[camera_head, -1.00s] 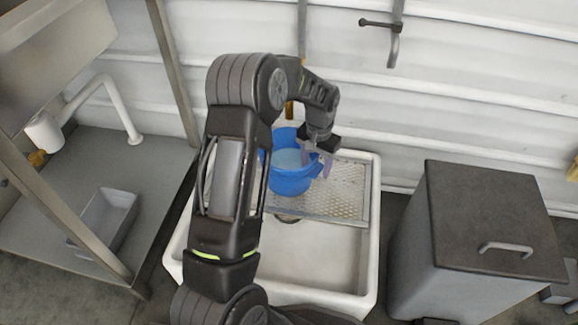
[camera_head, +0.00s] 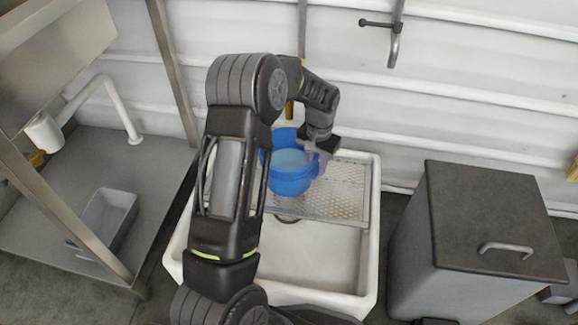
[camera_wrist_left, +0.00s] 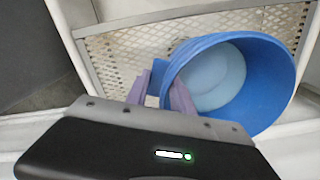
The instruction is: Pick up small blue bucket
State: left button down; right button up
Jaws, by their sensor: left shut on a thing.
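A small blue bucket (camera_head: 290,178) with a pale blue inside stands over the perforated metal rack (camera_head: 346,190) of a white sink (camera_head: 330,262). My left gripper (camera_head: 318,160) is at the bucket's right side in the head view. In the left wrist view the purple fingers (camera_wrist_left: 164,90) are shut on the rim of the blue bucket (camera_wrist_left: 262,104), with one finger inside and one outside. I cannot tell whether the bucket touches the rack. My right gripper is not in view.
A dark lidded bin (camera_head: 482,230) stands to the right of the sink. A grey shelf with a small grey tray (camera_head: 108,216) and a white pipe (camera_head: 122,104) is on the left. A white ribbed wall (camera_head: 450,110) rises behind, with a tap handle (camera_head: 378,23).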

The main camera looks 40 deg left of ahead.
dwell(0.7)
pick_arm(q)
jog(key=shift+w+r+p, duration=0.15)
jog(key=shift+r+p, duration=0.15)
jog(key=shift+r, duration=0.3)
notch_tip(320, 180, up, 9)
jog(key=p, duration=0.3)
jog(key=shift+p, duration=0.3)
